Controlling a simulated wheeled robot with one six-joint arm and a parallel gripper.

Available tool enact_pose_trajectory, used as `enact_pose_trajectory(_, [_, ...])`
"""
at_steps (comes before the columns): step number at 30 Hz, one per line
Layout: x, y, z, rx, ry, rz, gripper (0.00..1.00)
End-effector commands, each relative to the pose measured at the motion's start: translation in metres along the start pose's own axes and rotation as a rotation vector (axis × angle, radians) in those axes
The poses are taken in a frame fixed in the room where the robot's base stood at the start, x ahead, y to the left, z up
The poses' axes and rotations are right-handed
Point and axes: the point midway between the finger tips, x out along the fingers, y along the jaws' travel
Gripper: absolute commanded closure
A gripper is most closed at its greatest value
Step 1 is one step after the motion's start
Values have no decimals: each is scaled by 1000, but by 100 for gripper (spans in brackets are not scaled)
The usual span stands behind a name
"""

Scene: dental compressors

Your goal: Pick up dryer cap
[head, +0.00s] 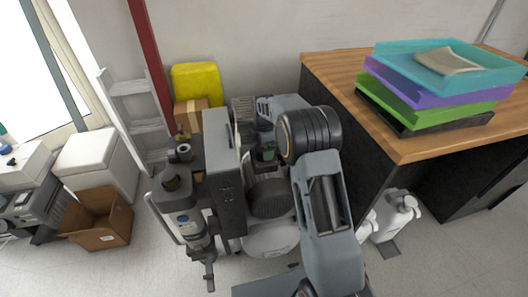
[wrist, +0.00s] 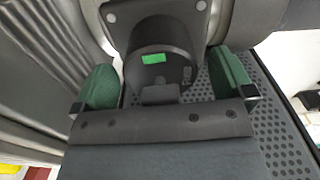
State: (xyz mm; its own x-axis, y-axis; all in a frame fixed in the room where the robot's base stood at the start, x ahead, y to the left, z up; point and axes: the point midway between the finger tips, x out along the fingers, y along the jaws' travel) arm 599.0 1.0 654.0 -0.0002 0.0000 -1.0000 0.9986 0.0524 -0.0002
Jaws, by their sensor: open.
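In the wrist view, a dark, round, cap-like part with a green label (wrist: 160,45) lies between the two green finger pads of my gripper (wrist: 166,75). I take it to be the dryer cap, but cannot be sure. A gap shows on both sides of it, wider on the right. My gripper is open and not closed on it. In the head view, my gripper (head: 266,150) is down at the compressor unit (head: 229,190), behind its grey upright panel. The cap cannot be made out there, as my arm and the panel hide much of that spot.
A perforated dark plate (wrist: 275,110) lies below and right of my gripper. A wooden-topped desk (head: 325,65) with stacked trays (head: 440,85) stands right. A yellow canister (head: 195,80) and grey ladder (head: 135,115) stand behind. An open cardboard box (head: 98,220) is left on the floor.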

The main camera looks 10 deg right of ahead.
Motion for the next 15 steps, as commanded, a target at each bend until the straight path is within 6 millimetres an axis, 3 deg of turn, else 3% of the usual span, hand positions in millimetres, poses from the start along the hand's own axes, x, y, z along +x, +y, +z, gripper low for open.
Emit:
enact_pose_trajectory(3, [13, 0, 0, 0, 0, -1, 0])
enact_pose_trajectory(10, [13, 0, 0, -1, 0, 1, 0])
enact_pose_trajectory(15, [13, 0, 0, -1, 0, 1, 17])
